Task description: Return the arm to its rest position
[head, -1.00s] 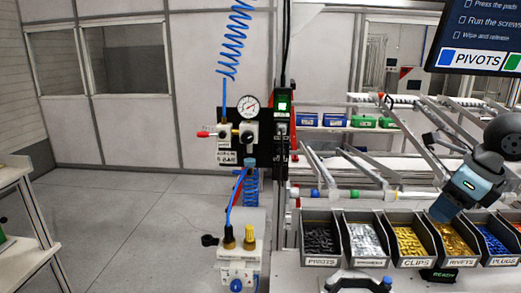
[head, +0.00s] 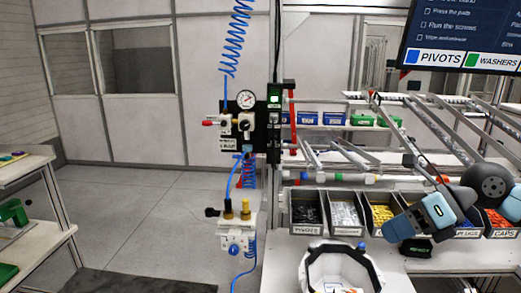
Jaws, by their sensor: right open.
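My right arm enters at the right edge. Its blue and grey right gripper (head: 397,230) hangs tilted down to the left, in front of the middle bins and above the bench. It is open, and I see nothing held in it. My left gripper is out of the head view. A white helmet shell (head: 312,270) with a black rim sits at the front of the bench, left of and below my right gripper. Its lower part is cut off by the picture edge.
A row of small parts bins (head: 306,229) stands behind the right gripper, which hides some of them. A pneumatic panel (head: 246,130) with gauge and coiled blue hose stands left of the bench. A shelf cart (head: 30,210) is at far left. Open floor (head: 140,215) lies between.

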